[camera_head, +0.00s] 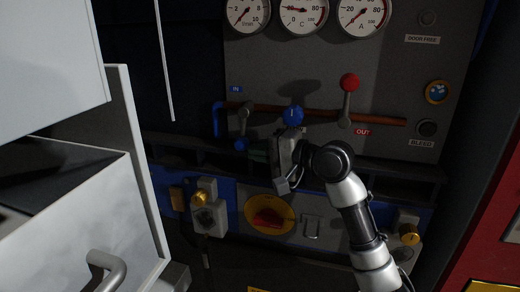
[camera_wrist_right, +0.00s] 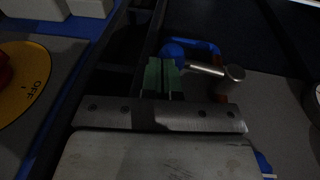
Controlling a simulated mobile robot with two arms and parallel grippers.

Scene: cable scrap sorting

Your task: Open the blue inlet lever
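The blue inlet lever (camera_head: 244,122) is on the left end of the copper pipe, under the IN label. Its arm hangs down and ends in a blue ball (camera_head: 241,144). The ball (camera_wrist_right: 172,49) and the metal lever arm (camera_wrist_right: 205,69) also show in the right wrist view. My right gripper (camera_head: 257,155) is just right of the ball. Its green fingers (camera_wrist_right: 161,75) are together with only a thin gap, tips at the ball. I cannot tell whether they touch it. My left gripper is out of view.
A blue knob (camera_head: 292,115) sits mid-pipe, partly behind my right gripper. A red-ball lever (camera_head: 349,92) stands upright at the OUT end. Below are a dark ledge (camera_head: 180,158) and a yellow-and-red switch (camera_head: 268,216). A white cabinet with an open drawer (camera_head: 125,150) fills the left.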

